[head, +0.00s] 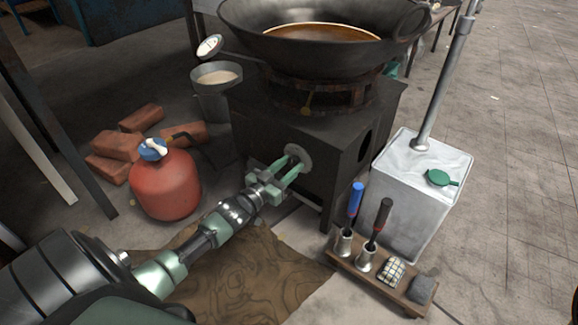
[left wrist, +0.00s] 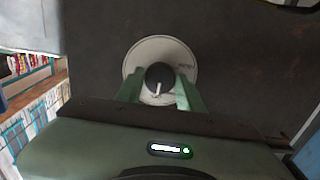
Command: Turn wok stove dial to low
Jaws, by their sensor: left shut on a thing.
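The wok stove (head: 325,140) is a dark metal box with a wok (head: 325,45) of brown liquid on its burner. Its dial shows in the left wrist view as a black knob (left wrist: 159,74) with a white pointer line, on a round pale plate (left wrist: 182,60). The pointer line points down in that view. My left gripper (head: 290,165) reaches the stove front, its green fingers on either side of the knob; it also shows in the left wrist view (left wrist: 160,88), shut on the knob. The setting marks are too small to read. My right gripper is not in view.
A red gas cylinder (head: 165,185) and loose bricks (head: 110,150) stand left of the stove. A white metal canister (head: 410,200) and a wooden board (head: 345,262) with tools are at right. A bucket (head: 217,78) stands behind the cylinder.

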